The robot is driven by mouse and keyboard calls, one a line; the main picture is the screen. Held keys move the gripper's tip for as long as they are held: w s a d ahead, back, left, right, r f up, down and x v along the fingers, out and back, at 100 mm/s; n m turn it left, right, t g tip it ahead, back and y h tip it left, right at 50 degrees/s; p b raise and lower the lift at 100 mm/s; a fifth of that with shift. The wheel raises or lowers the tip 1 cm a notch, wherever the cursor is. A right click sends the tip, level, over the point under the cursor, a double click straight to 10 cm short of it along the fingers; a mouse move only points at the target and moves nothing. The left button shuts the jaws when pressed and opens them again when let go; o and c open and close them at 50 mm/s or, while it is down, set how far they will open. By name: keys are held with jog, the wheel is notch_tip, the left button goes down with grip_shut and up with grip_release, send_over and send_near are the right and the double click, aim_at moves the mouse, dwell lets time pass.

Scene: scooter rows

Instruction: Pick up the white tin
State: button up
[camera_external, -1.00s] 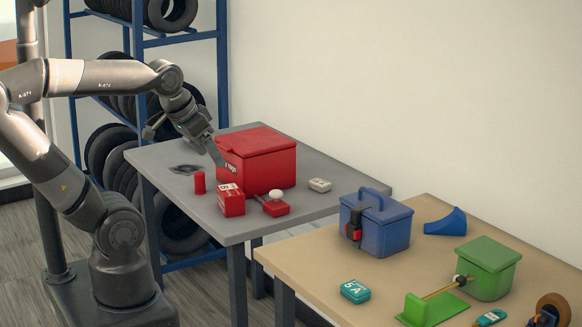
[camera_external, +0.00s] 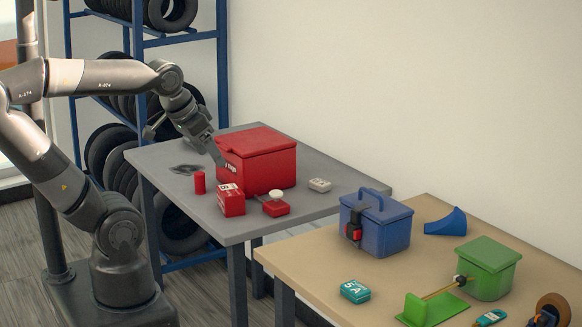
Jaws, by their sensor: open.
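A small white tin (camera_external: 320,185) with dark marks on top lies flat on the grey table (camera_external: 335,200), to the right of a large red lidded box (camera_external: 262,162). Nothing touches it. My gripper (camera_external: 220,160) points down at the left side of the red box, on the far side of that box from the tin. It is open, with no object visible between its fingers. The fingertips are small and dark here, and I cannot tell whether they touch the box.
On the grey table stand a red cylinder (camera_external: 199,183), a red carton (camera_external: 231,200) and a red item with a white round top (camera_external: 276,205). A beige table (camera_external: 420,290) holds a blue case (camera_external: 376,228), a teal tin (camera_external: 355,291) and a green box (camera_external: 487,268). A tyre rack (camera_external: 223,70) stands behind.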

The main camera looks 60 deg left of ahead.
jog(key=shift+o, duration=1.1)
jog(key=w+a+r, duration=0.3)
jog(key=w+r, duration=0.1)
jog(key=w, duration=0.7)
jog(key=n+g, duration=0.1)
jog(key=n, duration=0.1)
send_over(320, 182)
jog(key=s, duration=0.3)
notch_tip(320, 182, down, 18)
jog(key=shift+y, duration=0.4)
jog(key=shift+s+d+f+x, duration=0.2)
jog(key=shift+s+x, duration=0.25)
jog(key=shift+x, duration=1.9)
jog(key=shift+s+d+f+x, duration=0.15)
jog(key=shift+s+x, duration=0.35)
jog(key=shift+x, duration=1.85)
jog(key=shift+s+d+f+x, duration=0.15)
jog(key=shift+s+f+x, duration=0.25)
jog(key=shift+x, duration=1.95)
jog(key=shift+s+r, duration=0.1)
